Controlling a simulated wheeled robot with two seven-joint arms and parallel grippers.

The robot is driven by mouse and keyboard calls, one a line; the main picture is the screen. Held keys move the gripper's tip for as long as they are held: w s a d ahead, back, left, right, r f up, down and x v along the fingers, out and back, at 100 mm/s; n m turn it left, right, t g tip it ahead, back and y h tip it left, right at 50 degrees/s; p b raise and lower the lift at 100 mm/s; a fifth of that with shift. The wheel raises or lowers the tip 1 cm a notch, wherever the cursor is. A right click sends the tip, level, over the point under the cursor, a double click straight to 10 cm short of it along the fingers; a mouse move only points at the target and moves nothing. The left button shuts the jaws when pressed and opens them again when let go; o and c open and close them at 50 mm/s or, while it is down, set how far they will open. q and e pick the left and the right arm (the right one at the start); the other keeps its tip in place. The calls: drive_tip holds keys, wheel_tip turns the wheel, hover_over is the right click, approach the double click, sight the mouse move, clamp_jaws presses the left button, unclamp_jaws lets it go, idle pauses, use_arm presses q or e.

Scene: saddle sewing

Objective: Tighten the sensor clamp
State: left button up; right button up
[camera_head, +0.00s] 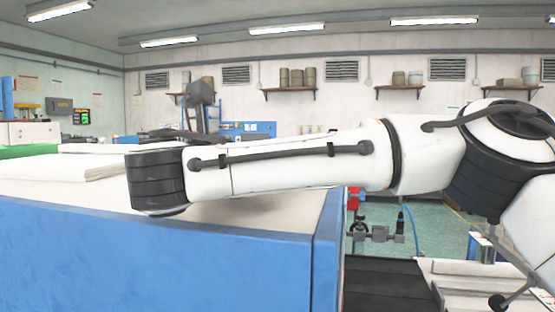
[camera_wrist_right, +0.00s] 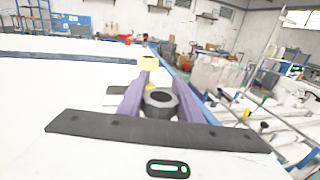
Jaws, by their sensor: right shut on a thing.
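In the right wrist view, the two purple-grey fingers of my right gripper (camera_wrist_right: 150,76) reach forward and are shut on a small yellow part (camera_wrist_right: 149,62) at their tips. I cannot tell for sure whether this is the sensor clamp's knob. A dark ring with a grey centre (camera_wrist_right: 160,100) sits between the fingers nearer the palm. In the head view my right arm crosses from the right above the work surface, and its gripper does not show. My left gripper is in neither view.
A blue-sided table with a pale top (camera_head: 80,188) fills the lower left of the head view. White sheets (camera_head: 60,167) lie on it. A dark upright device (camera_head: 201,105) stands behind. The right wrist view shows rails and clutter (camera_wrist_right: 255,100) at right.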

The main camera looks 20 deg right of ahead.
drive_tip(key=shift+r, duration=0.2)
drive_tip(key=o, duration=0.9)
drive_tip(key=shift+o, duration=0.7)
drive_tip(key=shift+f, duration=0.1)
drive_tip(key=shift+s+a, duration=0.2)
drive_tip(key=b+v, duration=0.2)
drive_tip(key=v, duration=0.2)
drive_tip(key=shift+s+a+f, duration=0.1)
drive_tip(key=shift+s+a, duration=0.05)
drive_tip(key=shift+a, duration=0.05)
drive_tip(key=b+v, duration=0.1)
drive_tip(key=v, duration=0.3)
drive_tip(key=shift+s, duration=0.1)
drive_tip(key=shift+s+a, duration=0.35)
drive_tip(key=shift+a, duration=0.05)
